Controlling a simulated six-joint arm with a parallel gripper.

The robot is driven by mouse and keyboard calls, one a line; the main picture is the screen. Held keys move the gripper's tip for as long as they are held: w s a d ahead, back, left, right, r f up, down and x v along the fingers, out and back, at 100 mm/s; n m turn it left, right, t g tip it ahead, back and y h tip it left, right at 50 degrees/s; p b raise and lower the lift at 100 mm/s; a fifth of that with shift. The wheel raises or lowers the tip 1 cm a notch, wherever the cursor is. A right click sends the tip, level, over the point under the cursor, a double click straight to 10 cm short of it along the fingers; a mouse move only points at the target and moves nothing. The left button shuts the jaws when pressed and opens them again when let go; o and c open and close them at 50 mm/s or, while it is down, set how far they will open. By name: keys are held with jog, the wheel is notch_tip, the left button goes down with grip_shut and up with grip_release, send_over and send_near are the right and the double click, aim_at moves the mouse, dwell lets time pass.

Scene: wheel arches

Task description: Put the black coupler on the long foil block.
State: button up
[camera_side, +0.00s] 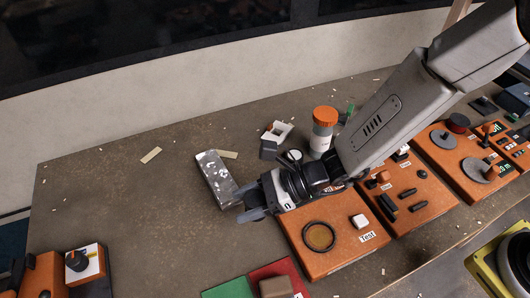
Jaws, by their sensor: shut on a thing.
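The long foil block (215,178) is a silver, crinkled bar lying on the brown table at the left of my arm. My gripper (250,205) is at the near right end of the foil block, low and pointing left. It is shut on a small dark thing between its fingers, most likely the black coupler. The fingers cover most of it, so its shape is unclear. I cannot tell whether it touches the foil block.
An orange-capped jar (323,132) stands behind my gripper. An orange panel with a round ring (319,237) lies to the right and nearer. Green and red mats (270,271) lie at the front. The table left of the foil block is mostly clear.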

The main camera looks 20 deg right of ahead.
jog(key=w+d+r+m+t, duration=0.25)
jog(key=w+d, duration=0.25)
jog(key=w, duration=0.4)
jog(key=h, duration=0.1)
send_over(211, 173)
jog(key=s, duration=0.1)
jog(key=shift+n, duration=0.35)
jog(key=f, duration=0.8)
jog(key=shift+d+f, duration=0.25)
jog(key=shift+f, duration=0.1)
jog(key=shift+w+a+f, duration=0.2)
jog(key=shift+w+f, duration=0.05)
jog(key=shift+f, duration=0.15)
jog(key=shift+w+a+f, duration=0.1)
jog(key=shift+w+f, duration=0.1)
jog(key=shift+f, duration=1.6)
jog(key=shift+f, duration=0.15)
